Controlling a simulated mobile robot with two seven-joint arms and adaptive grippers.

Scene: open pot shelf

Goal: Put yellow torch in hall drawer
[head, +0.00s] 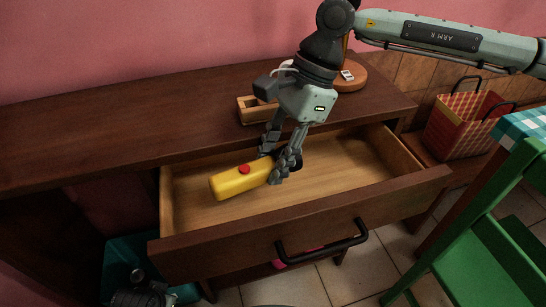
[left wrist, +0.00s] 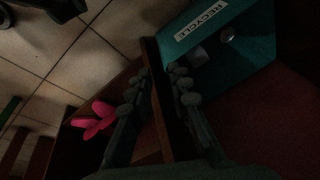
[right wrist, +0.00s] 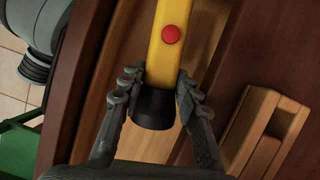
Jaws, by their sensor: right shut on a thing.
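The yellow torch (head: 235,181), with a red button, lies over the inside of the open hall drawer (head: 330,213). I cannot tell whether it touches the drawer bottom. My right gripper (head: 278,168) reaches down into the drawer and is shut on the torch near its black end. In the right wrist view the torch (right wrist: 169,55) runs between the fingertips (right wrist: 155,92), its black end towards the palm. In the left wrist view my left gripper (left wrist: 157,90) has its fingers apart, with a dark wooden edge between them.
A wooden box (head: 255,110) and a round wooden stand (head: 350,76) are on the cabinet top. A teal recycle bin (left wrist: 228,45) and a pink thing (left wrist: 93,120) are low by the cabinet. A red checked bag (head: 463,125) and a green chair (head: 480,240) stand at right.

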